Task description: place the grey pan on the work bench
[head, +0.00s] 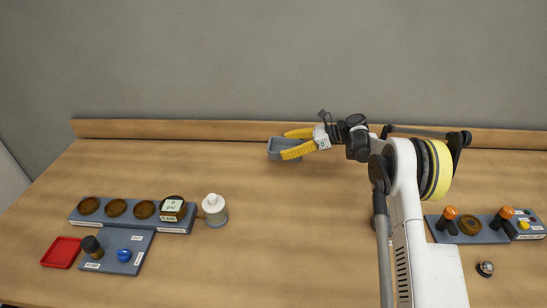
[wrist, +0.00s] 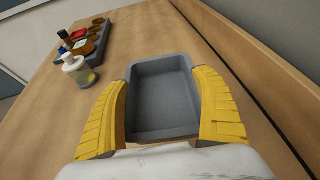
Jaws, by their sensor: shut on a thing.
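The grey pan (wrist: 160,95) is a shallow, empty rectangular tray, seen between the two yellow fingers in the wrist view. In the head view the pan (head: 276,152) is at the back middle of the wooden work bench (head: 280,225), close to the rear ledge. My gripper (head: 290,143) is shut on the pan, with one finger along each side; it also shows in the wrist view (wrist: 160,110). The pan looks roughly level. I cannot tell whether its underside touches the bench or is slightly above it.
A white-capped bottle (head: 215,210) stands left of centre, beside a grey rack (head: 178,226) with several amber discs. A red tray (head: 61,252) and a grey control panel (head: 118,250) are at front left. Another panel (head: 485,230) is at right. The bench middle is clear.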

